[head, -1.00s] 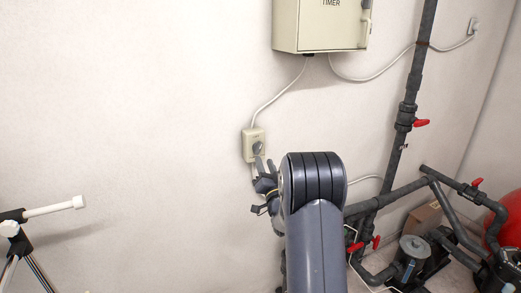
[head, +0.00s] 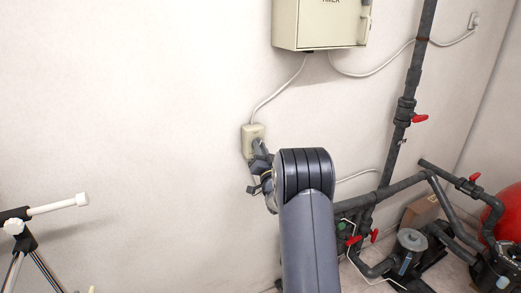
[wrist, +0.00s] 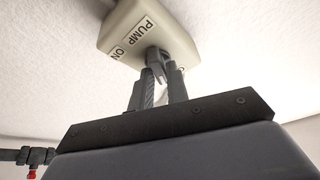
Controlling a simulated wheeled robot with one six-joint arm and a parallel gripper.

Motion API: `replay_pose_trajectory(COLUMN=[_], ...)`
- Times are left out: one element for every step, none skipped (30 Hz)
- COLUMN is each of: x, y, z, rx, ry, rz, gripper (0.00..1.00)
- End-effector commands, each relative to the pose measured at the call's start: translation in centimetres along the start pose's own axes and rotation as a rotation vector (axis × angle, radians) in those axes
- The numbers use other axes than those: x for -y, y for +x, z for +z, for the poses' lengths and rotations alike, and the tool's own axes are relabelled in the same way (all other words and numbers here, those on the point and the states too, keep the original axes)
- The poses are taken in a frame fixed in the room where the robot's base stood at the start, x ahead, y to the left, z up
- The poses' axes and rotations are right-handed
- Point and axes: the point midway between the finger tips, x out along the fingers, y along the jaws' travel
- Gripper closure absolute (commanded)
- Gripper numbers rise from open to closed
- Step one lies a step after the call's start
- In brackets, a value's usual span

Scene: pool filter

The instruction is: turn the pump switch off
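The pump switch is a cream wall box (head: 248,132) below the timer cabinet in the head view. In the wrist view the box (wrist: 120,28) carries the labels "PUMP" and "ON", with another label mostly hidden behind the knob. Its dark grey knob (wrist: 155,55) stands out from the box face. My gripper (wrist: 160,75) is at the switch, its two fingers apart with the knob between or just beyond their tips. I cannot tell whether they press on the knob. In the head view my gripper (head: 260,157) partly covers the switch.
The timer cabinet (head: 318,24) hangs above, a cable (head: 278,92) running from it to the switch. Dark pipes (head: 405,115) with red valve handles and the pump gear (head: 410,250) stand at the right. The wall between is clear.

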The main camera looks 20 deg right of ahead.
Motion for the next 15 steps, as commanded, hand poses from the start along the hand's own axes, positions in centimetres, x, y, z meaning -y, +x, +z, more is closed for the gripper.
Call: replay_pose_trajectory(x=[0.0,0.0,0.0,0.0,0.0,0.0,0.0,0.0,0.0,0.0,0.0,-0.03,-0.06,-0.1,-0.16], y=[0.0,-0.01,-0.01,-0.01,-0.01,-0.01,-0.01,-0.01,-0.01,-0.01,-0.01,-0.03,-0.05,-0.07,-0.1], z=[-0.01,-0.01,-0.01,-0.01,-0.01,-0.01,-0.01,-0.01,-0.02,-0.01,0.0,0.04,0.09,0.15,0.23], rx=[0.0,0.0,0.0,0.0,0.0,0.0,0.0,0.0,0.0,0.0,0.0,0.0,0.0,-0.001,-0.001], ry=[0.0,0.0,0.0,0.0,0.0,0.0,0.0,0.0,0.0,0.0,-0.001,-0.002,-0.005,-0.009,-0.016], rz=[0.0,0.0,0.0,0.0,0.0,0.0,0.0,0.0,0.0,0.0,0.0,-0.001,-0.002,-0.004,-0.007], gripper=[0.88,0.91,0.94,0.97,0.99,1.0,1.0,1.0,1.0,1.0,1.0,1.0,1.0,1.0,1.0])
